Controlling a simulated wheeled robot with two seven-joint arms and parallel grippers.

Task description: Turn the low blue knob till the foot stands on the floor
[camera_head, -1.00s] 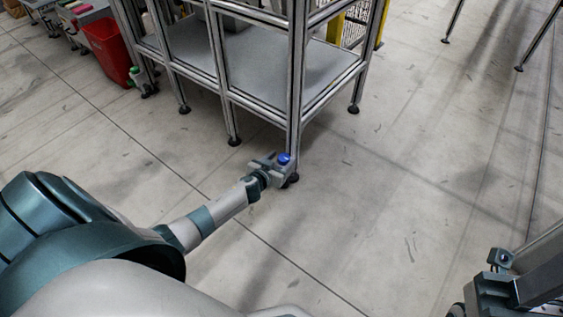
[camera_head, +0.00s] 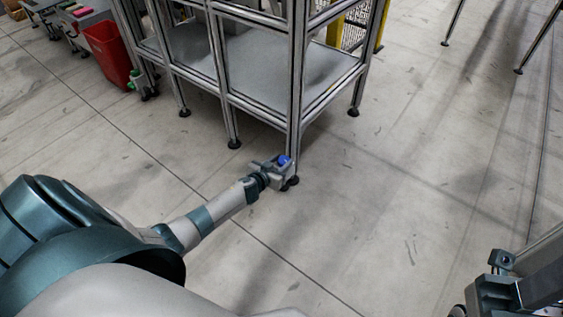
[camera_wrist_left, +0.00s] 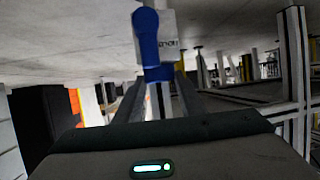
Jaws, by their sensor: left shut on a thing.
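The low blue knob (camera_head: 284,160) is at the bottom of the near corner post of the metal frame (camera_head: 295,85). My left gripper (camera_head: 278,166) reaches it from the left and is shut on it. In the left wrist view the blue knob (camera_wrist_left: 146,42) shows as a long lever between my fingers (camera_wrist_left: 152,95), beside a pale block with dark lettering. The dark foot (camera_head: 291,181) is just below the gripper, partly hidden; I cannot tell whether it touches the floor. Dark parts of my right arm show at the lower right, its jaws unclear.
The frame's other legs stand on dark feet, such as the one at the middle leg (camera_head: 234,143). A red bin (camera_head: 107,55) stands at the upper left. The floor to the right of the corner post is clear.

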